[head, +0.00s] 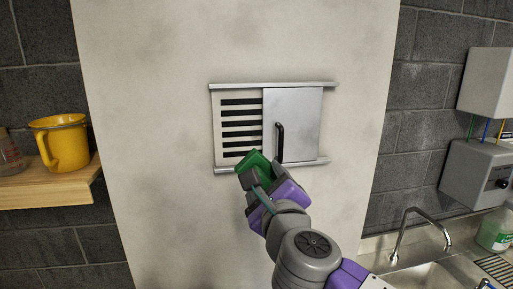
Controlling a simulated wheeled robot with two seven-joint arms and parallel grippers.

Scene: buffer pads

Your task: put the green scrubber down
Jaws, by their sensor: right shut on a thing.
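My right gripper (257,180) reaches up from the lower right and is shut on the green scrubber (254,161). The scrubber is a green block held at the gripper's tip, partly hidden by the fingers. It shows in front of the lower edge of a wall vent (240,97); I cannot tell whether it touches it. My left gripper is out of view.
The vent has a sliding panel (303,108) with a black handle (279,142). A wooden shelf (50,191) at left holds a yellow jug (61,145). A sink (425,277) with a tap (418,222) and a bottle (496,232) are at lower right.

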